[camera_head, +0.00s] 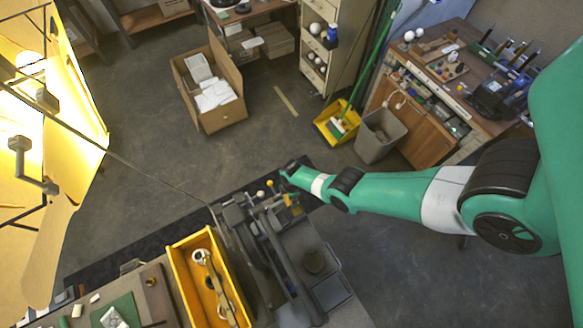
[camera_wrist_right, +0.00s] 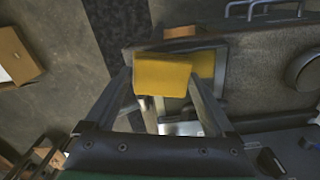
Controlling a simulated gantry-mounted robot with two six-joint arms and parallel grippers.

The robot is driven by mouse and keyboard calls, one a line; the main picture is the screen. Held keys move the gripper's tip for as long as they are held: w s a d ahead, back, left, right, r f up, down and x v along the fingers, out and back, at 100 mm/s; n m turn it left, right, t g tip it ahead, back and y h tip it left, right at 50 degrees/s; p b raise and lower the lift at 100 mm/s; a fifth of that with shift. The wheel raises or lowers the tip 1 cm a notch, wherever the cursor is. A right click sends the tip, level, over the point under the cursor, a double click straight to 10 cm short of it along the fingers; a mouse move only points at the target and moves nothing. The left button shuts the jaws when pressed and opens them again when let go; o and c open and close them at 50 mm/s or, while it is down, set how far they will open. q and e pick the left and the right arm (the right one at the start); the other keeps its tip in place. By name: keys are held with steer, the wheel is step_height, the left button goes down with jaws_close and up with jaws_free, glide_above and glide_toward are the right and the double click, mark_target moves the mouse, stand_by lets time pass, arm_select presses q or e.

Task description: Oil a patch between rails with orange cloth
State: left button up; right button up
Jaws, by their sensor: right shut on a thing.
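My right gripper (camera_head: 293,190) is at the far end of the grey machine with long rails (camera_head: 275,250), near the middle of the head view. A small orange-yellow piece (camera_head: 291,200), which looks like the cloth, shows at its fingers. In the right wrist view the orange cloth (camera_wrist_right: 163,76) is a folded yellow-orange block between the fingertips, and the right gripper (camera_wrist_right: 160,85) is shut on it. A second yellowish patch (camera_wrist_right: 205,64) shows on the grey surface just beyond the cloth. I cannot tell whether the cloth touches the surface. My left gripper is not in view.
A yellow tray (camera_head: 178,245) with metal parts stands left of the machine. A cardboard box (camera_head: 225,117), a grey bin (camera_head: 379,136) and a yellow dustpan (camera_head: 337,121) stand on the floor beyond.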

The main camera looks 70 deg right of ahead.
steer(key=r, duration=0.1)
steer(key=r+p, duration=0.1)
steer(key=r, duration=0.1)
steer(key=shift+w, duration=0.25)
step_height(320, 180, up, 4)
steer(key=p, duration=0.5)
steer(key=shift+r, duration=0.25)
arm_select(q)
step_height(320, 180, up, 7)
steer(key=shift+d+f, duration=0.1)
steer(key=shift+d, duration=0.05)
arm_select(e)
steer(key=shift+s, duration=0.1)
